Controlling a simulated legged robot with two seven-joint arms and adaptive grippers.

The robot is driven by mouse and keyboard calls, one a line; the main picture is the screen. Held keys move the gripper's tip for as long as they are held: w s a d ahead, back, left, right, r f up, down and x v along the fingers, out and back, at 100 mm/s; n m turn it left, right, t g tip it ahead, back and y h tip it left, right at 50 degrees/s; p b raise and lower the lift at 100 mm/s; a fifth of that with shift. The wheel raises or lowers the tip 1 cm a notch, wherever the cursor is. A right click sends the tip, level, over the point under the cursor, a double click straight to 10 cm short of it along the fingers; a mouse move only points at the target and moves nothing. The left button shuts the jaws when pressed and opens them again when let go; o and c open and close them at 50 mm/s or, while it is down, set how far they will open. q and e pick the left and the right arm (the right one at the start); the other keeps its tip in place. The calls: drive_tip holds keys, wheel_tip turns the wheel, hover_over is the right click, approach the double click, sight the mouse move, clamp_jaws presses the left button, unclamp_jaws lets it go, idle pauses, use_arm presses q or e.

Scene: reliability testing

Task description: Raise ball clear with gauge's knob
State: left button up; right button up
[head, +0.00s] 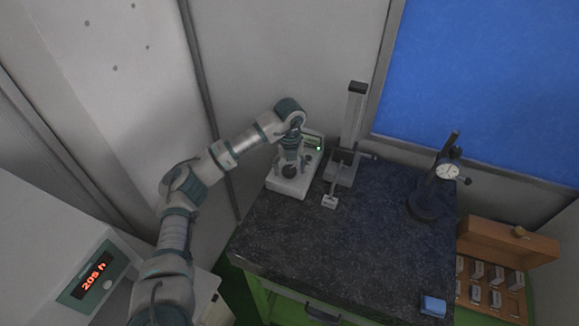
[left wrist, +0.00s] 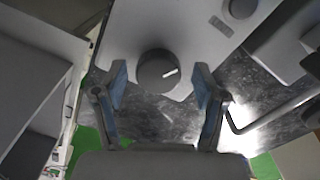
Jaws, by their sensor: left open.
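A pale instrument (head: 291,186) with a small green display stands at the back left of the dark stone table. A round dark knob (left wrist: 157,71) with a white mark sits on its pale body in the left wrist view; in the head view it is just under my left gripper (head: 291,163). In the left wrist view my left gripper (left wrist: 162,82) is open, one finger on each side of the knob with gaps between; I cannot tell how far above it the tips are. I cannot make out a ball. My right gripper is not in view.
A vertical column stand (head: 353,120) with a small pale block (head: 330,201) is right of the instrument. A dial indicator stand (head: 428,200) is farther right. A blue box (head: 433,306) lies at the front right corner; an open wooden case (head: 492,270) is beyond. The table's middle is clear.

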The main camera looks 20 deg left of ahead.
use_arm(q)
drive_tip(key=shift+a, duration=0.1)
drive_tip(key=c, duration=1.1)
drive_tip(key=shift+c, duration=0.2)
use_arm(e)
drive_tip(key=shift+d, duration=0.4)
use_arm(q)
drive_tip(key=shift+m, duration=0.3)
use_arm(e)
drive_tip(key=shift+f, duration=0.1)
